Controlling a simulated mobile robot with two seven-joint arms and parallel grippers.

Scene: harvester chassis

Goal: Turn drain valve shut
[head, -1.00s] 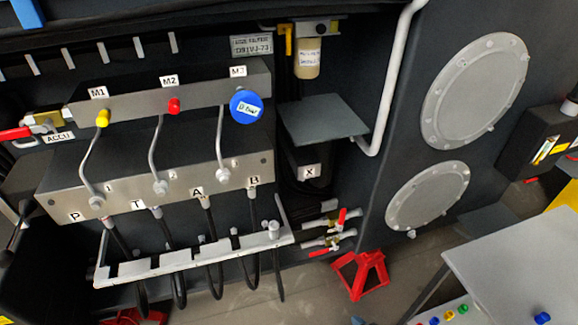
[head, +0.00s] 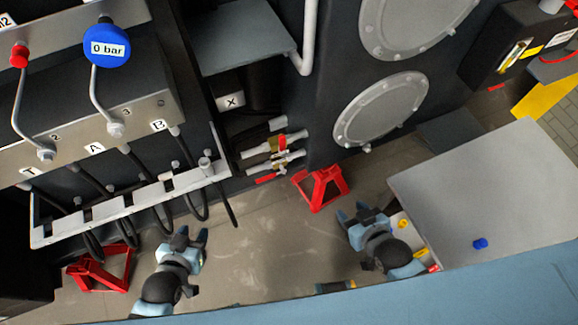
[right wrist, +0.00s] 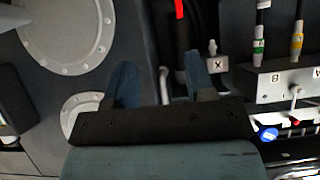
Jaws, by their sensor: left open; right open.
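Two small ball valves with red levers sit low on the dark chassis wall in the head view, left of a red stand. The upper valve (head: 272,145) has its red lever across the pipe line, pointing up. The lower valve (head: 274,166) has its red lever lying roughly along its pipe. I cannot read which is the drain valve. My left gripper (head: 191,237) is open and empty, below and left of the valves. My right gripper (head: 353,214) is open and empty, below and right of them. Its two fingers also show in the right wrist view (right wrist: 158,82), apart with nothing between.
A red stand (head: 322,187) is on the floor just right of the valves; another (head: 100,270) is at the lower left. A grey table (head: 480,190) is close to my right gripper. A slotted hose rack (head: 130,203) is left of the valves. The floor between my grippers is clear.

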